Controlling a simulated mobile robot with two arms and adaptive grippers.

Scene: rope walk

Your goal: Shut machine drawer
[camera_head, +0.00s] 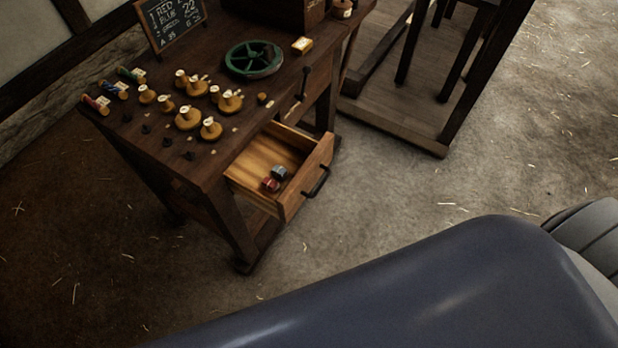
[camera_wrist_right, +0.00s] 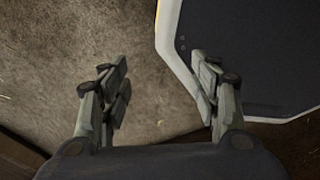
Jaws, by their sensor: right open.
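The machine drawer (camera_head: 309,178) is pulled out from the front of the dark wooden bench (camera_head: 222,118). It has a light wood inside and a dark bar handle (camera_head: 317,181) on its front. A red spool (camera_head: 270,184) and a blue-grey spool (camera_head: 279,172) lie inside it. My right gripper (camera_wrist_right: 160,95) shows in the right wrist view, its fingers wide apart and empty above the floor. The drawer is not in that view, and neither gripper shows in the head view.
On the bench top are several yellow bobbins (camera_head: 188,118), a green wheel (camera_head: 253,59) and a chalkboard (camera_head: 171,18). A wooden stand (camera_head: 395,110) is right of the bench. The floor (camera_head: 400,205) in front of the drawer is open.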

